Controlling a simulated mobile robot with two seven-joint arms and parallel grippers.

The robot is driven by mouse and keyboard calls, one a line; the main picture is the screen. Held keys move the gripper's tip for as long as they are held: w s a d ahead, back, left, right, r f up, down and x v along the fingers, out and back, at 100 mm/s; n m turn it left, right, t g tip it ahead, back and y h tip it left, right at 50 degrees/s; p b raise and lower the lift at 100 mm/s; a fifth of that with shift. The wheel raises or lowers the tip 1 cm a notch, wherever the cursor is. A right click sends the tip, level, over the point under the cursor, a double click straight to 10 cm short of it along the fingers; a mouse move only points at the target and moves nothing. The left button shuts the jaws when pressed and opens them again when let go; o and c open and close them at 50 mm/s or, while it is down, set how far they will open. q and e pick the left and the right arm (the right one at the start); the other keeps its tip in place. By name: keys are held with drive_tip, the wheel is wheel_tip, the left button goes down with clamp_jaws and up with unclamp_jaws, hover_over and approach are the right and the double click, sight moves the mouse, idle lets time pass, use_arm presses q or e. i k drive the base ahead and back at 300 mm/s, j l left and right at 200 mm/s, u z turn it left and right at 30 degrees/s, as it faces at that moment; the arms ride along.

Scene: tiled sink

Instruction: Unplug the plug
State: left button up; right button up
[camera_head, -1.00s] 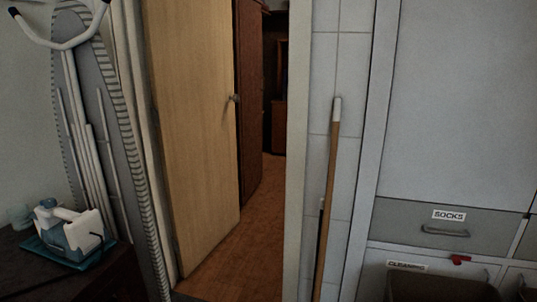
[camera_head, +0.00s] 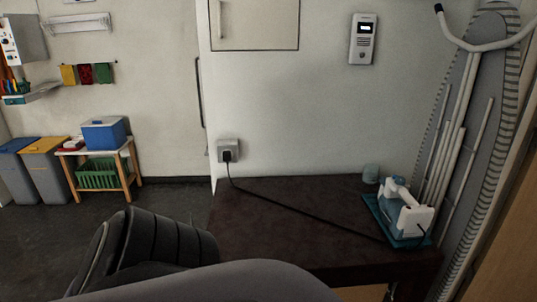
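A black plug (camera_head: 227,155) sits in a grey wall socket (camera_head: 233,145) at the left end of the white wall, just above the dark table. A black cord (camera_head: 300,212) runs from the plug across the table to a white and blue appliance (camera_head: 404,212), which stands on a teal tray (camera_head: 376,209) at the table's right end. A dark grey and black part of my own body fills the lower middle, in front of the table. Neither gripper is in view.
The dark brown table (camera_head: 290,190) has a mostly clear top, with a small pale cup (camera_head: 370,173) at the back. A folded ironing board (camera_head: 497,120) leans at the right. Bins (camera_head: 45,168) and a wooden stand (camera_head: 128,165) are at the left, with open floor before them.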

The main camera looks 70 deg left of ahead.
sight(227, 156)
drive_tip(key=u, duration=2.55)
drive_tip(key=i+j, duration=0.2)
drive_tip(key=j, duration=0.15)
drive_tip(key=i+j, duration=0.2)
drive_tip(key=j, duration=0.2)
drive_tip(key=i+j+z, duration=0.1)
drive_tip(key=j, duration=0.25)
drive_tip(key=i+j, duration=0.3)
drive_tip(key=i+j+z, duration=0.1)
drive_tip(key=j, duration=0.4)
drive_tip(key=i+j, duration=0.45)
drive_tip(key=j, duration=0.35)
drive_tip(key=z, duration=0.05)
